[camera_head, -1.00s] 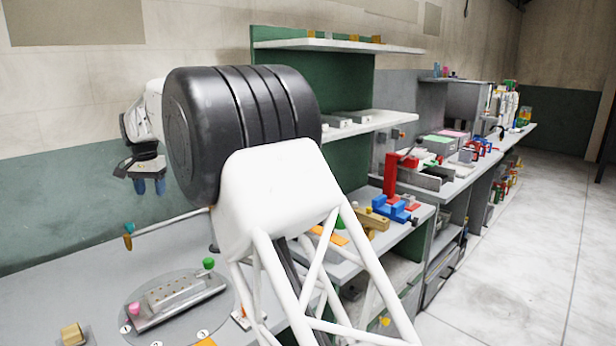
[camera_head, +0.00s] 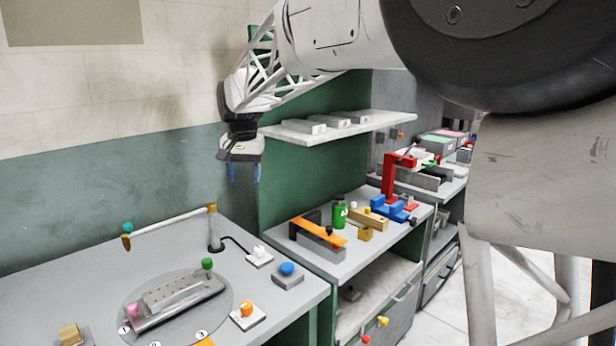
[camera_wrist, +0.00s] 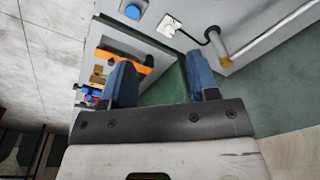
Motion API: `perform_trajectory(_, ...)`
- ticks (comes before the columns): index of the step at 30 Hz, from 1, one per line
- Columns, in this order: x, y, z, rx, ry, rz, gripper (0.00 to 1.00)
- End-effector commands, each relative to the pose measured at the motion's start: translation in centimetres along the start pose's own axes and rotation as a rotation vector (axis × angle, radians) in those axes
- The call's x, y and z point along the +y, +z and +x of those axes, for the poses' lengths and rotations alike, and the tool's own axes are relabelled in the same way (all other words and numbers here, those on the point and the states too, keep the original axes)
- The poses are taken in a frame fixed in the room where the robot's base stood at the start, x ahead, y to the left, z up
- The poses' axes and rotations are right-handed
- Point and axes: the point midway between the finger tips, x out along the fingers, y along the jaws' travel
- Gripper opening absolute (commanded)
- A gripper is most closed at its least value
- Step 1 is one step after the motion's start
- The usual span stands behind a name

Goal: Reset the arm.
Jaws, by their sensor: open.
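My gripper (camera_head: 243,172) hangs in the air in the head view, near the corner where the green panel meets the wall. It points down, with two blue fingers apart and nothing between them. The wrist view shows the same gripper (camera_wrist: 160,82) with its blue fingers spread. The gap shows only the green panel and bench edge beyond. My arm reaches across the top right of the head view and hides part of the shelves and benches there.
A shelf (camera_head: 375,124) juts out nearby.

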Motion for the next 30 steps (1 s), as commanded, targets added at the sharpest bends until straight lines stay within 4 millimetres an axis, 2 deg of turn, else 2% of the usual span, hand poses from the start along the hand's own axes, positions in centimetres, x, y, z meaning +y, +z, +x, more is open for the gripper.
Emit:
perform_trajectory(1, 1.7, 0.8, -0.4, 0.005, -0.001, 0.004, 0.54)
perform_trajectory(12, 11.2, 7.2, -1.5, 0.032, -0.001, 0.003, 0.54)
perform_trajectory(21, 18.1, 13.4, -1.4, 0.056, 0.002, 0.004, 0.54)
perform_trajectory(30, 24.0, 20.2, -0.4, 0.080, 0.008, 0.004, 0.54)
